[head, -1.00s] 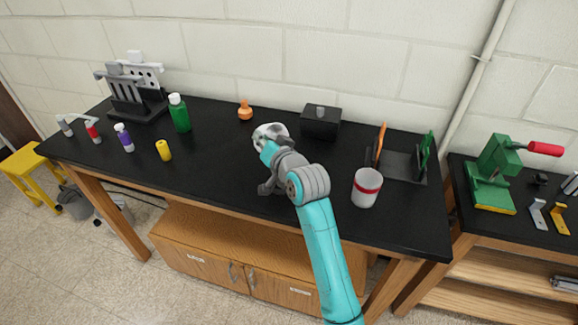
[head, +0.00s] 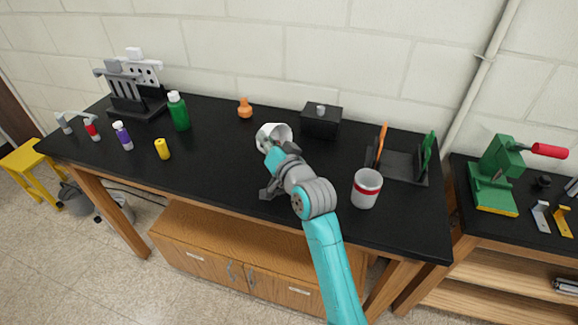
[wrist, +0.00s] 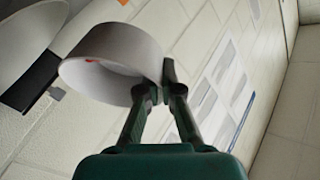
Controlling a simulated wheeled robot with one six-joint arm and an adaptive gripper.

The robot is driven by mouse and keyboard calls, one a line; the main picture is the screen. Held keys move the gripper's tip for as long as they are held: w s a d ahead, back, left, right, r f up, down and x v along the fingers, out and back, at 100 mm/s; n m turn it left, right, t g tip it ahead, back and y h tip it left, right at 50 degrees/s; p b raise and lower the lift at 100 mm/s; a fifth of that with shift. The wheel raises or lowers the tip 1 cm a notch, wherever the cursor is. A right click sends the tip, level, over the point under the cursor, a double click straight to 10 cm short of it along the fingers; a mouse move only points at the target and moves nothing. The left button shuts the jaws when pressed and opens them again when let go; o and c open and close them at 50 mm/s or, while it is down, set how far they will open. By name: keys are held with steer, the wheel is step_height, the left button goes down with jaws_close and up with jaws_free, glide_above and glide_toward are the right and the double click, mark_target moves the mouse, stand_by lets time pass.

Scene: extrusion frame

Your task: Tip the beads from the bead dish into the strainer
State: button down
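A white round dish (head: 276,131) is at the end of my arm, above the middle of the black bench, and is tilted. In the wrist view the dish (wrist: 118,60) has its rim between the fingertips of my gripper (wrist: 157,84), with a little red visible inside; how many beads it holds cannot be told. In the head view the gripper (head: 272,152) is partly hidden by its own wrist. A larger pale rounded thing (wrist: 28,38) shows at the upper left of the wrist view; I cannot tell whether it is the strainer.
A white cup with a red band (head: 366,188) stands right of my arm. A black box (head: 321,122) and an orange flask (head: 245,109) are behind. Bottles, including a green one (head: 179,112), stand left. A dark rack (head: 402,164) is at right.

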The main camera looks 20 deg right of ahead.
steer(key=shift+s+d+t, duration=0.2)
steer(key=shift+s+t, duration=0.1)
steer(key=shift+s, duration=0.05)
steer(key=shift+s+d+r+m+t, duration=0.25)
steer(key=shift+s+t, duration=0.2)
steer(key=shift+t, duration=0.35)
